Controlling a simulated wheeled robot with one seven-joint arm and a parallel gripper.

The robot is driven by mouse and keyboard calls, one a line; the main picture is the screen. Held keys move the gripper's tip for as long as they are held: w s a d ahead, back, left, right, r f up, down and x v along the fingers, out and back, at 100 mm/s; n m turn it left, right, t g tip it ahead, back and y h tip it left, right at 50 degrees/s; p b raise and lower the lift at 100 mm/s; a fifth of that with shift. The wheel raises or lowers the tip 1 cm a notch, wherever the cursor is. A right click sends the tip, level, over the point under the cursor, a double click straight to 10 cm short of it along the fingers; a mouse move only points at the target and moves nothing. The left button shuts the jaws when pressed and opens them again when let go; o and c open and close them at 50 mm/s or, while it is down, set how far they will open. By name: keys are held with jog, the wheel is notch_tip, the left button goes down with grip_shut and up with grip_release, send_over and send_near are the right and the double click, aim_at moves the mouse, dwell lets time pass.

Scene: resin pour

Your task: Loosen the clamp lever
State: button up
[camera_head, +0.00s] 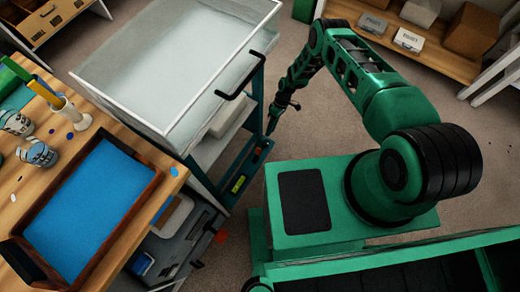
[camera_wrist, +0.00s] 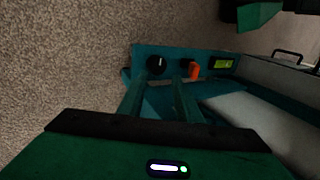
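The orange-red lever (camera_wrist: 193,71) stands upright on the front panel of a teal cart, in the wrist view; it looks like the clamp lever. A black knob with a white mark (camera_wrist: 157,64) is left of it and a green display (camera_wrist: 223,64) is right of it. In the head view the panel (camera_head: 249,169) is on the cart's lower right side, and the lever is a tiny orange spot. My gripper (camera_wrist: 160,92) is open and empty, its two fingers apart, pointing at the panel short of the lever. The head view shows it (camera_head: 271,126) beside the panel.
A clear tank (camera_head: 190,60) with a black handle (camera_head: 240,82) sits above the panel on the cart. A wooden table with a blue tray (camera_head: 90,205) and cups stands at left. A shelf (camera_head: 415,45) is at back right. Bare carpet lies between.

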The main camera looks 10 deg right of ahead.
aim_at(259, 149)
jog(key=s+a, duration=0.3)
jog(key=s, duration=0.2)
jog(key=s+a, duration=0.2)
jog(key=shift+s+a, duration=0.15)
jog(key=shift+a, duration=0.15)
jog(key=x, duration=0.3)
jog(key=shift+f, duration=0.25)
jog(key=shift+s+a+f, duration=0.2)
jog(key=shift+s+f, duration=0.05)
jog(key=shift+f, duration=0.4)
grip_shut()
jog(key=shift+d, duration=0.1)
